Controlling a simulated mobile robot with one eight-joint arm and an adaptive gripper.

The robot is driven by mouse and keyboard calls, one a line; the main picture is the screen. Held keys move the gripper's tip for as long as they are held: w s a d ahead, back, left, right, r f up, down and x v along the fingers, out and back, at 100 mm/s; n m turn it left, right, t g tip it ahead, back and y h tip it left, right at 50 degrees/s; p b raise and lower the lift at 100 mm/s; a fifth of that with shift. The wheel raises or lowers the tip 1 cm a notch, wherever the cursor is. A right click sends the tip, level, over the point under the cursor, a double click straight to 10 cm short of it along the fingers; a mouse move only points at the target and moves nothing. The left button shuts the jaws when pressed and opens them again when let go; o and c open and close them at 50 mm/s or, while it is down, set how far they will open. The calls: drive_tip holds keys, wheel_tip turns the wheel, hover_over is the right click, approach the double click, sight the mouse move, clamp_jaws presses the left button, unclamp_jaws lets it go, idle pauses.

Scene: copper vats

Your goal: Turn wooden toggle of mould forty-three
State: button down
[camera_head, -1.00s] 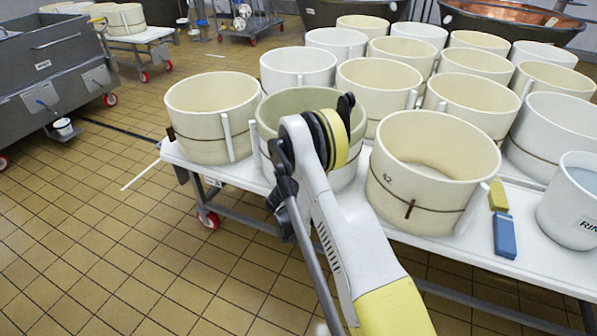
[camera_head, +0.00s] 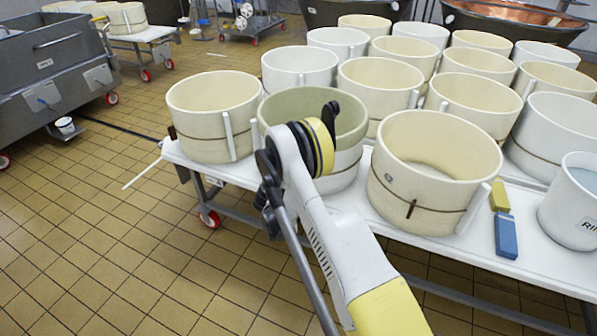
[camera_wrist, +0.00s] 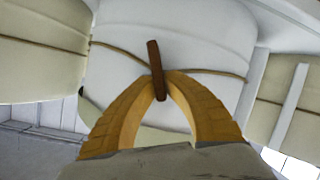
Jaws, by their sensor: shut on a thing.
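The mould at my gripper is a round tub with a greenish rim (camera_head: 345,105), in the front row between two cream moulds; my arm partly covers it, and I see no number on it. In the wrist view its pale wall (camera_wrist: 205,40) carries a thin brown cord with a dark wooden toggle (camera_wrist: 154,60) tilted slightly from upright. My gripper (camera_wrist: 162,90) has its two yellow fingers closed together on the lower part of the toggle, close to the wall. In the head view the fingers are hidden behind my arm.
A cream mould (camera_head: 435,150) with its own toggle stands to the right, another (camera_head: 205,125) to the left. More moulds fill the white table (camera_head: 480,255) behind. The tiled floor in front is open.

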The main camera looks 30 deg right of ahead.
drive_tip(key=n, duration=0.1)
drive_tip(key=n+h, duration=0.1)
drive_tip(key=n, duration=0.1)
drive_tip(key=shift+w+a+f+g+h, duration=0.25)
drive_tip(key=shift+g+h, duration=0.15)
drive_tip(key=shift+w+a+f+n+h, duration=0.15)
drive_tip(key=shift+n+h, duration=0.25)
drive_tip(key=shift+n, duration=0.4)
drive_tip(key=shift+s+f+n+h, duration=0.1)
drive_tip(key=shift+n+h, duration=0.3)
drive_tip(key=shift+n, duration=0.4)
drive_tip(key=c, duration=1.5)
unclamp_jaws()
drive_tip(key=v, duration=1.2)
drive_tip(key=shift+w, duration=0.1)
